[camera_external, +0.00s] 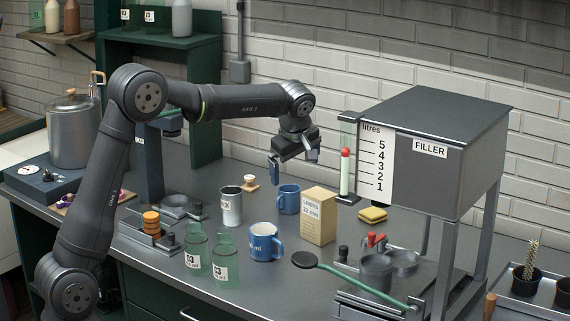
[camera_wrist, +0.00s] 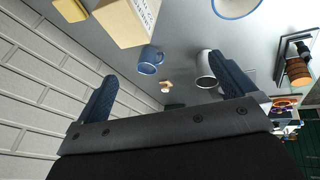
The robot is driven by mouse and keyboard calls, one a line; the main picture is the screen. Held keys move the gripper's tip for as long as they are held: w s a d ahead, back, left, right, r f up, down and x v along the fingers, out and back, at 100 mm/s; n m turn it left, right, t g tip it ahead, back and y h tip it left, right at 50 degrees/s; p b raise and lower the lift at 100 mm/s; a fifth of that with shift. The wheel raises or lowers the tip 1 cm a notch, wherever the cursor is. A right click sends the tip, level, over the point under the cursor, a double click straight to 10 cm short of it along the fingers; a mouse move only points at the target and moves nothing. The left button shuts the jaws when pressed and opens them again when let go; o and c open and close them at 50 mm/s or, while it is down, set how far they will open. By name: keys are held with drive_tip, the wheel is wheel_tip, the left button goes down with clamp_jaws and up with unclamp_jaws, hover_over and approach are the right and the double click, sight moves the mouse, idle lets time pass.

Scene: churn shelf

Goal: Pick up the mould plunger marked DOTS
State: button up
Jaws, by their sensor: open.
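A small wooden knobbed piece (camera_external: 249,182) stands on the bench behind the steel can; it looks like a plunger, but no DOTS marking can be read on it. It also shows in the wrist view (camera_wrist: 166,87), small and between my fingers. My gripper (camera_external: 293,162) is open and empty, in the air above the bench, to the right of the wooden piece and well above it. Both fingers show in the wrist view (camera_wrist: 167,72), wide apart. Small colourful pieces (camera_external: 96,198) lie at the left, partly behind my arm; their markings cannot be read.
Green bottles (camera_external: 224,258) stand in front. The filler (camera_external: 440,150) rises at the right. Free bench lies behind the wooden piece.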

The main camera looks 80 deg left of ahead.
drive_tip(key=shift+c, duration=0.2)
drive_tip(key=c, duration=1)
drive_tip(key=shift+o, duration=0.2)
drive_tip(key=shift+a, duration=0.1)
drive_tip(key=m+y, duration=0.1)
drive_tip(key=m, duration=0.7)
hover_over(249, 177)
drive_tip(key=d, duration=0.4)
drive_tip(key=f, duration=1.2)
drive_tip(key=shift+s+a+f, duration=0.15)
drive_tip(key=shift+s+f, duration=0.05)
drive_tip(key=shift+s, duration=0.05)
drive_tip(key=shift+x, duration=3)
